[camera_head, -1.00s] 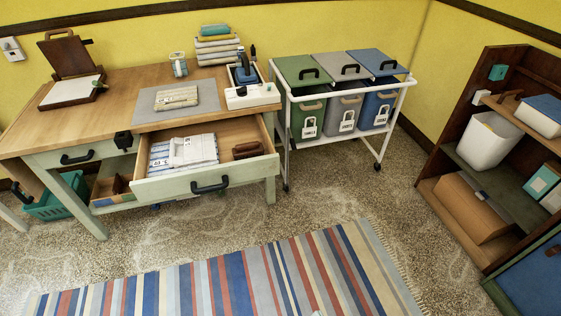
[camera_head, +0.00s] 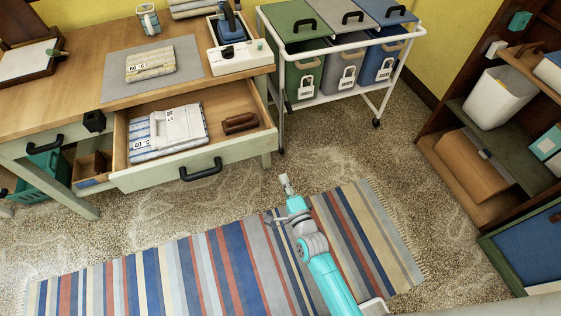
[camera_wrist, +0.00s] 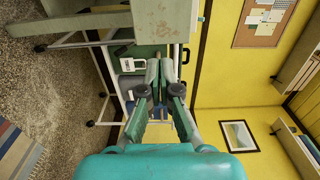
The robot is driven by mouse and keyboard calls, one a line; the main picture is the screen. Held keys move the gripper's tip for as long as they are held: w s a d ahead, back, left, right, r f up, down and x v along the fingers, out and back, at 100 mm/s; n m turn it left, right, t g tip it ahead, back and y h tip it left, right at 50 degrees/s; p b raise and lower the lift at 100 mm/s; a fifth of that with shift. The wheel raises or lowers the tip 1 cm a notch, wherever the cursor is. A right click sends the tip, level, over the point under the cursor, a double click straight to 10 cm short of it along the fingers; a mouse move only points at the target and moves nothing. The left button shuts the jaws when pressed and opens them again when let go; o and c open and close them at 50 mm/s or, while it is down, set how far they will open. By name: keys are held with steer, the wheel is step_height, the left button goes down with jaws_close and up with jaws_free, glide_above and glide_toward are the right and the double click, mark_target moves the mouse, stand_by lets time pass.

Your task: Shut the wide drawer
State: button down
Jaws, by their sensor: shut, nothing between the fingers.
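The wide drawer (camera_head: 157,176) of the wooden-topped table stands pulled out in the head view. Its front is pale green with a dark handle (camera_head: 201,169). Inside lie folded striped cloths (camera_head: 168,132) with a label and a brown brush-like object (camera_head: 240,123). My gripper (camera_head: 285,182) is shut and empty, over the floor to the right of the drawer front and apart from it. In the wrist view my gripper (camera_wrist: 159,64) points toward the lidded-bin trolley, with the picture turned on its side.
A white trolley (camera_head: 283,119) with lidded bins stands right of the table. An open shelf (camera_head: 470,180) stands at the far right. A striped rug (camera_head: 200,270) lies on the floor.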

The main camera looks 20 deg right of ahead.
mark_target(269, 144)
steer(key=w, duration=1.3)
steer(key=shift+w, duration=0.1)
